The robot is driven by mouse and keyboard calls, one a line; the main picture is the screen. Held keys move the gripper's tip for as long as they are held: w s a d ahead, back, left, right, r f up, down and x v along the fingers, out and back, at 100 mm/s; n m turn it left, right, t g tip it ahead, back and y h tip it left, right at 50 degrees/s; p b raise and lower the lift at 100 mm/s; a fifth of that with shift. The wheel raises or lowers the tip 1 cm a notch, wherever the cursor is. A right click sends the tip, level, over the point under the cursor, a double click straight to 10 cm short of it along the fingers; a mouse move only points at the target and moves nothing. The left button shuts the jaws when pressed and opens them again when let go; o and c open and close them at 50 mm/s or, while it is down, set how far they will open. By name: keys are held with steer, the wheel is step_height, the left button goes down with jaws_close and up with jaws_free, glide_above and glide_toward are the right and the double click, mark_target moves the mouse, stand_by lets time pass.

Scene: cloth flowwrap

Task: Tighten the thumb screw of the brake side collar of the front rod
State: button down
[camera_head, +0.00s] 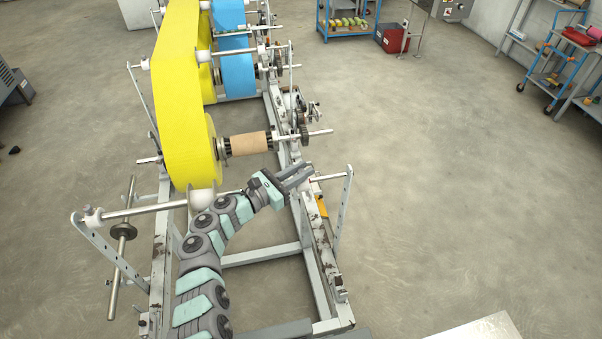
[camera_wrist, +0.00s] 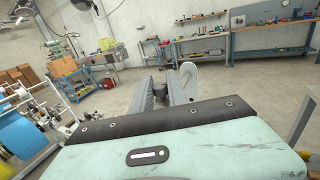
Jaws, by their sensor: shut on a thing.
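The front rod (camera_head: 330,177) crosses the near end of the machine frame, under the yellow web (camera_head: 178,95). My gripper (camera_head: 311,173) is at the rod's right part, with its fingers pointing right. In the wrist view my fingers (camera_wrist: 161,76) are close together on a small dark piece (camera_wrist: 153,70), which looks like the thumb screw. In the head view the fingers hide the collar and screw. Another white collar (camera_head: 93,217) sits at the rod's left end.
A brown core (camera_head: 248,143) on a shaft lies behind my gripper. An upright slotted bracket (camera_head: 345,212) bears the rod's right end. A blue roll (camera_head: 234,50) is further back. The floor to the right is open, up to a red bin (camera_head: 392,40) and shelves.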

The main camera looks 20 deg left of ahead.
steer(key=shift+f, duration=0.1)
steer(key=c, duration=1.3)
jaws_free()
steer(key=v, duration=1)
steer(key=shift+s+a+p, duration=0.2)
steer(key=shift+s+p, duration=0.05)
steer(key=shift+p, duration=0.15)
